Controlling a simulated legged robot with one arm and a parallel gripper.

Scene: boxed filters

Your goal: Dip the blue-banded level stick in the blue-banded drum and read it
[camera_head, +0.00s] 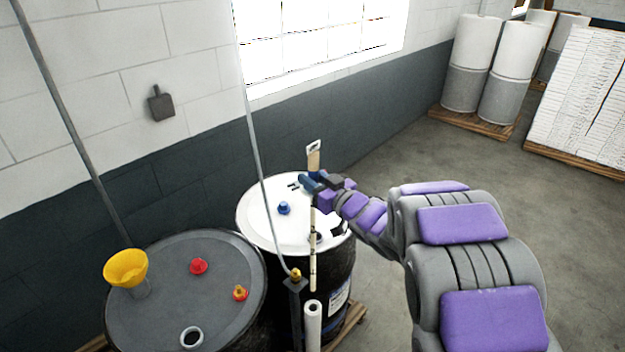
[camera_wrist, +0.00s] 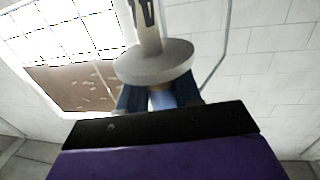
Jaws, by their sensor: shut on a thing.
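The level stick (camera_head: 313,272) is pale and slim with dark marks, and hangs upright from my gripper (camera_head: 314,183). Its tan handle (camera_head: 313,158) shows above the jaws. My gripper is shut on it below the handle; in the wrist view the blue jaws (camera_wrist: 158,98) close under a pale round collar (camera_wrist: 155,62). I cannot make out a blue band on the stick. The white-topped drum (camera_head: 255,225) has a blue cap (camera_head: 284,208) on its lid. The stick's lower part shows in front of this drum's lid and side, and its lower end looks outside the drum.
A dark-topped drum (camera_head: 165,280) stands at front left with a yellow funnel (camera_head: 126,268), a red cap (camera_head: 198,266) and an open ring (camera_head: 192,338). An upright white tube (camera_head: 312,325) is below the stick. A thin pole (camera_head: 255,140) rises beside the white-topped drum.

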